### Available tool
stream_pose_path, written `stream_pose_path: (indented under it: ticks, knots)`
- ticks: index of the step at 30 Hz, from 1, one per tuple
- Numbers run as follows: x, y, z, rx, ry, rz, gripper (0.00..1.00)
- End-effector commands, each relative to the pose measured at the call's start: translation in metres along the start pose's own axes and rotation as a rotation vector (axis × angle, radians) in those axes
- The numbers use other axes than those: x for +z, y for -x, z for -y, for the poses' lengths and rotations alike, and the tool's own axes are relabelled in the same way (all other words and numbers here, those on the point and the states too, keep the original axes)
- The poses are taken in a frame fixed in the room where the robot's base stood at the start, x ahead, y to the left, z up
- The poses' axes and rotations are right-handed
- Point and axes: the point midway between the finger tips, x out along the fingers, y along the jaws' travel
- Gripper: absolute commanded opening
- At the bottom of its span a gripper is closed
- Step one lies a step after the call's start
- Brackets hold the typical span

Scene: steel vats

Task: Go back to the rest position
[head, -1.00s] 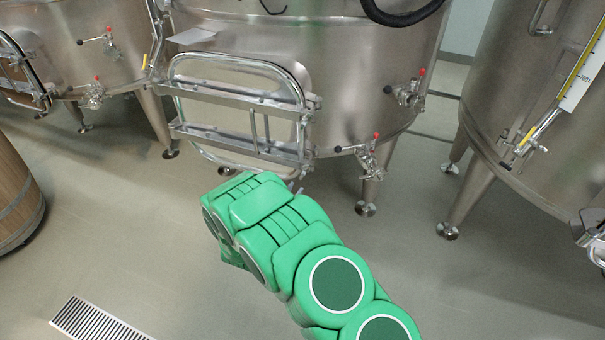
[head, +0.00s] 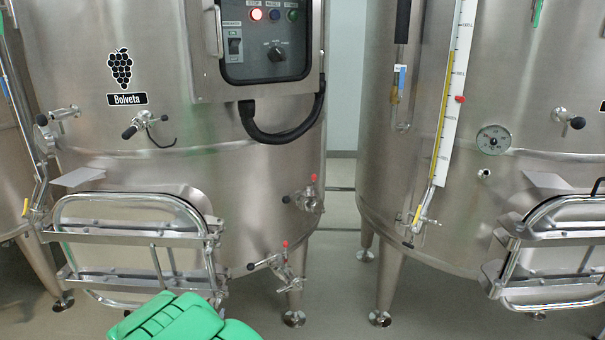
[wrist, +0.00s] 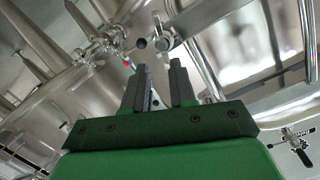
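In the wrist view, my gripper (wrist: 160,78) shows two dark fingers standing apart, with nothing held between them. It is open, and steel vat fittings show beyond it. In the head view, only the top of my green arm shows at the bottom edge, in front of the left vat (head: 240,180). My gripper cannot be seen in that view.
The left vat has a framed hatch (head: 135,240), valves (head: 285,265) and a control panel (head: 265,45). A right vat (head: 450,215) has a level gauge (head: 450,90) and a dial (head: 493,140). A narrow gap separates the vats.

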Motion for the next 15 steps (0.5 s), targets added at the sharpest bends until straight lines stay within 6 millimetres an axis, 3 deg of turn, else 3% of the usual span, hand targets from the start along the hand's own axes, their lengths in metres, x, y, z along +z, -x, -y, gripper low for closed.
stream_pose_path:
  ticks: [6, 15]
  knots:
    - [-0.033, -0.015, -0.001, 0.035, -0.028, 0.131, 0.26]
    - [-0.074, -0.020, -0.007, 0.060, -0.045, 0.311, 0.26]
